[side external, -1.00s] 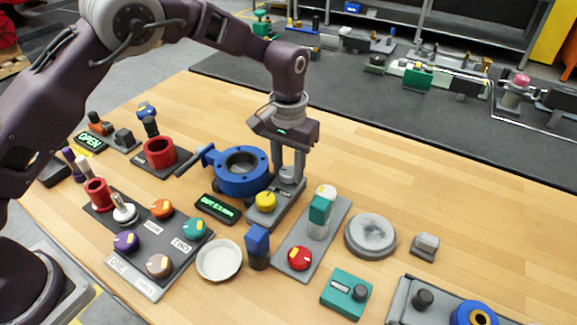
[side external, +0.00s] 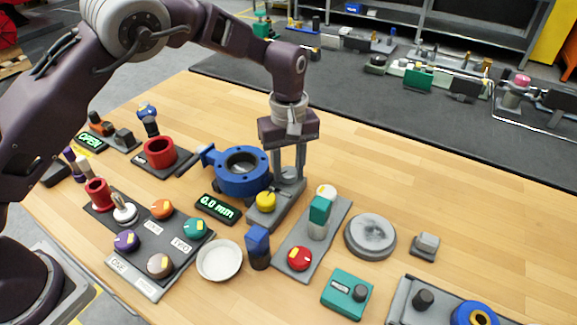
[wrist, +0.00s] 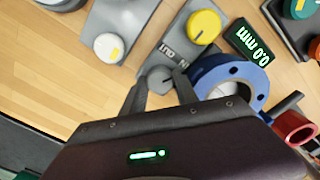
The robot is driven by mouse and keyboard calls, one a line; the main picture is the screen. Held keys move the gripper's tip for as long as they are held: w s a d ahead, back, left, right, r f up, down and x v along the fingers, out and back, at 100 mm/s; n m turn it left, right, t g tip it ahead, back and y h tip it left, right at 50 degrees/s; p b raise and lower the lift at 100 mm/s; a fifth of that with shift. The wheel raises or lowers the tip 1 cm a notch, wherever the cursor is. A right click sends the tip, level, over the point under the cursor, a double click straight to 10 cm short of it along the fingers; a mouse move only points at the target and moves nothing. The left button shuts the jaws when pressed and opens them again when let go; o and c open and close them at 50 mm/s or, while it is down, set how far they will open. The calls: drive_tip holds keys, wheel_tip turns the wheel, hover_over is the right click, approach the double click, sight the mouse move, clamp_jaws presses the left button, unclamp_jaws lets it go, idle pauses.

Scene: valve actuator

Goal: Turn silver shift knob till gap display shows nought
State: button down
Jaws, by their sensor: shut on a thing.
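The silver shift knob (wrist: 159,75) sits on a grey plate (wrist: 193,47), beside a yellow knob (side external: 265,200). My gripper (side external: 290,172) points straight down over the knob, with its two fingers shut on the knob's sides. The wrist view also shows my gripper (wrist: 161,86) with a finger on either side of the silver knob, whose lower part is hidden. The gap display (side external: 217,208) lies left of the yellow knob and reads 0.0 mm in green. It also shows in the wrist view (wrist: 250,42) with the same reading.
A blue flanged ring (side external: 241,171) stands close left of my gripper. A grey plate with a red knob (side external: 299,258) and a green-topped post (side external: 319,212) is to the right. A white dish (side external: 219,260) is in front. Bare wood lies behind my gripper.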

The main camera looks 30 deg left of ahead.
drive_tip(key=shift+n, duration=0.5)
drive_tip(key=shift+d, duration=0.1)
drive_tip(key=c, duration=0.9)
unclamp_jaws()
drive_tip(key=shift+c, duration=0.2)
